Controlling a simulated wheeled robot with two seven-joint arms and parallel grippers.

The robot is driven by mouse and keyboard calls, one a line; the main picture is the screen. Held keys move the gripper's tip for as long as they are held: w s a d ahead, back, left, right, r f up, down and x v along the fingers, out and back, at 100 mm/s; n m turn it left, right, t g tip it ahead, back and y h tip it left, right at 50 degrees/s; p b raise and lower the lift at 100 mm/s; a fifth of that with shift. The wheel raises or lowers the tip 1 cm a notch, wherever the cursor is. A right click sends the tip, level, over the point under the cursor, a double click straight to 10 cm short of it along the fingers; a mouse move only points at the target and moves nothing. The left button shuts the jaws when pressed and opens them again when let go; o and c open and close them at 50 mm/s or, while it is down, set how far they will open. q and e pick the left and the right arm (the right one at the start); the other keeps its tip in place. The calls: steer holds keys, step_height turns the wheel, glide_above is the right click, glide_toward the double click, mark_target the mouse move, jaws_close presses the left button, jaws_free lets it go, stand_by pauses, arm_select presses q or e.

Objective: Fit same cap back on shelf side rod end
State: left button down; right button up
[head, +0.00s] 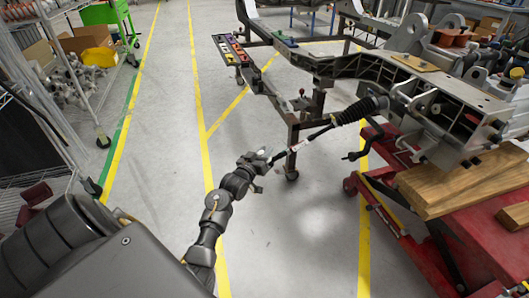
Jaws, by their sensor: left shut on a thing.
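My left gripper (262,160) is at the middle of the head view, at the outer end of the shelf-side rod (318,132). It is shut on a small pale thing, which looks like the cap (264,153); the fingers hide most of it. The rod runs down and left from a black ribbed boot (355,111) on the chassis. The rod's tip is close to my fingers, and I cannot tell whether the cap touches it or is around it. My right gripper is not in view.
The chassis (460,110) rests on a red lift cart with wooden blocks (465,180) at the right. A dark metal stand (292,140) is just behind the rod. A wire shelf (80,80) stands at the left. The floor between is clear.

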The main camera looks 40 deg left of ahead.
arm_select(q)
steer(key=shift+p, duration=0.3)
stand_by(0.5)
steer(key=c, duration=1.2)
jaws_free()
steer(key=shift+o, duration=0.2)
steer(key=shift+s, duration=0.1)
steer(key=shift+s+d+r+p, duration=0.1)
steer(key=shift+s+d+p, duration=0.05)
steer(key=shift+s+p, duration=0.8)
steer(key=s+p, duration=0.2)
steer(key=s, duration=0.1)
steer(key=s+p, duration=0.1)
steer(key=s, duration=0.1)
steer(key=shift+d, duration=0.3)
